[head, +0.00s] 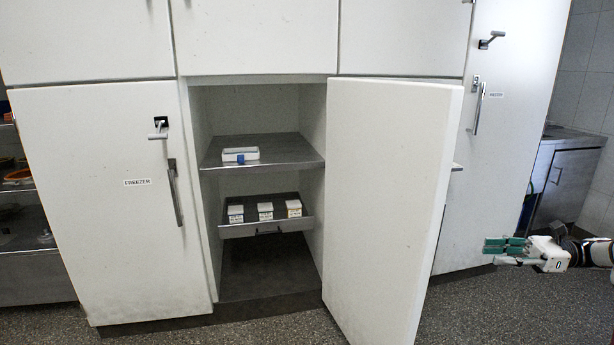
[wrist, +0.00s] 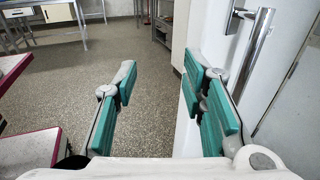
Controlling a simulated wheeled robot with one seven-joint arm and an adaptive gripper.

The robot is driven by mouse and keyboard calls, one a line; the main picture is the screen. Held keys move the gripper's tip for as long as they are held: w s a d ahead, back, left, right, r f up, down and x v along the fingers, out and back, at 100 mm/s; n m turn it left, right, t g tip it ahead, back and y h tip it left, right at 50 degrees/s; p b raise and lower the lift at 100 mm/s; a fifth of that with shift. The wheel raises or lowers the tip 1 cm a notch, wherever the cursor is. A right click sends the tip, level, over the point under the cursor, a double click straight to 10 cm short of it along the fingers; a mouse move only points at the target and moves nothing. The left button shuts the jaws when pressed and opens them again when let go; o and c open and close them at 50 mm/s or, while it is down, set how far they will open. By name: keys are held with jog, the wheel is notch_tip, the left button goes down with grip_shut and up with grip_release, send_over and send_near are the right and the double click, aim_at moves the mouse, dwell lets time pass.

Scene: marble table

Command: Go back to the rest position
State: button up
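My gripper (head: 507,250) is at the far right of the head view, in front of the tall cabinet doors and apart from the open door. It points left. In the wrist view, its two green-padded fingers (wrist: 160,85) are spread with a clear gap, and nothing is between them. A metal bar handle (wrist: 256,50) on a pale door surface is just to the right of the fingers in the wrist view. I cannot tell whether the right finger touches that surface.
A white cabinet door (head: 388,200) stands open toward me. Inside, a white box with a blue part (head: 240,155) sits on the upper shelf (head: 290,150), and three small white boxes (head: 265,211) stand on the lower pull-out tray (head: 235,230). Speckled floor (wrist: 150,60) lies open ahead.

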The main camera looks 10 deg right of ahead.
jog(key=w+a+r+n+g+h, duration=0.1)
jog(key=a+r+n+g+h, duration=0.1)
jog(key=a+r, duration=0.35)
jog(key=w+a+r+n+g+h, duration=0.1)
jog(key=a+r+n+g, duration=0.15)
jog(key=a, duration=0.65)
jog(key=s+a+r+n+g+h, duration=0.2)
jog(key=s+a+r+h, duration=0.15)
jog(key=a, duration=0.35)
jog(key=s+a+r+n+g+h, duration=0.1)
jog(key=s+a+r+n+h, duration=0.2)
jog(key=a, duration=0.4)
jog(key=s+a+r+n+h, duration=0.1)
jog(key=s+a+n+h, duration=0.45)
jog(key=s, duration=1.05)
jog(key=s+a+f+n+t+h, duration=0.1)
jog(key=s+f+n, duration=0.2)
jog(key=s, duration=0.4)
jog(key=s+a+f+n+t+h, duration=0.1)
jog(key=s+f+n+t, duration=0.1)
jog(key=s+f+n, duration=0.3)
notch_tip(320, 180, up, 22)
jog(key=m+t+p, duration=0.1)
jog(key=t+p, duration=0.2)
jog(key=p, duration=1.5)
jog(key=shift+s+a, duration=0.25)
jog(key=shift+s, duration=0.15)
jog(key=shift+c, duration=0.6)
jog(key=shift+w, duration=0.1)
